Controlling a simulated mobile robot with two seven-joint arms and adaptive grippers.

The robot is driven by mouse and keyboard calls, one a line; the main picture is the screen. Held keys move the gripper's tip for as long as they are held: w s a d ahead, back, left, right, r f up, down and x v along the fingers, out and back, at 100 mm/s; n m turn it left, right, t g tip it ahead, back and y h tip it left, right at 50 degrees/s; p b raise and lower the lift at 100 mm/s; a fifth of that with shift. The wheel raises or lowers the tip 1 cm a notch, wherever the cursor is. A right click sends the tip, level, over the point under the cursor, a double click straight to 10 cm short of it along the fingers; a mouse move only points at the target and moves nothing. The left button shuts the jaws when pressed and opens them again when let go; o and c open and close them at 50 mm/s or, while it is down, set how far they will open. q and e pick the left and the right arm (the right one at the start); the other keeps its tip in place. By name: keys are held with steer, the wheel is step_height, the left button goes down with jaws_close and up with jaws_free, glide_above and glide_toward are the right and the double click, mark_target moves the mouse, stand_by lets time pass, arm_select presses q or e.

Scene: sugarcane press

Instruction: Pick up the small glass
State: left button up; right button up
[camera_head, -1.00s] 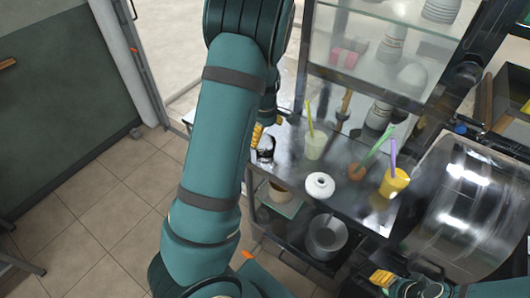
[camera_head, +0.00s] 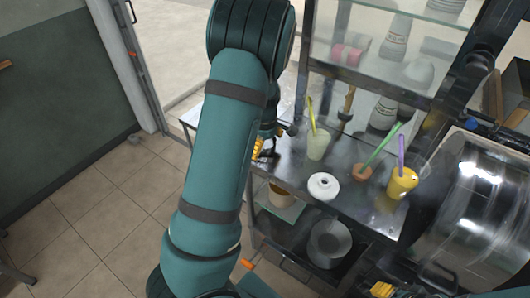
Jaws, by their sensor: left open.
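Three cups with straws stand on the dark metal counter (camera_head: 345,198). A pale, see-through cup (camera_head: 317,145) has a yellow straw, a small orange-brown cup (camera_head: 362,172) has a green straw, and a yellow cup (camera_head: 402,183) has a purple straw. I cannot tell for sure which is the small glass. My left gripper (camera_head: 260,147) is open at the counter's left end, left of the pale cup and apart from it. My arm partly hides it. Only a yellow fingertip part of my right gripper (camera_head: 382,289) shows at the bottom edge.
A white round item with a hole (camera_head: 323,186) sits on the counter between the cups. A metal pot (camera_head: 328,240) and a tan container (camera_head: 281,194) are on the shelf below. A large shiny drum (camera_head: 478,205) stands right. A glass case rises behind.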

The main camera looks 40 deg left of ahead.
arm_select(q)
steer(key=c, duration=1.1)
steer(key=shift+c, duration=0.3)
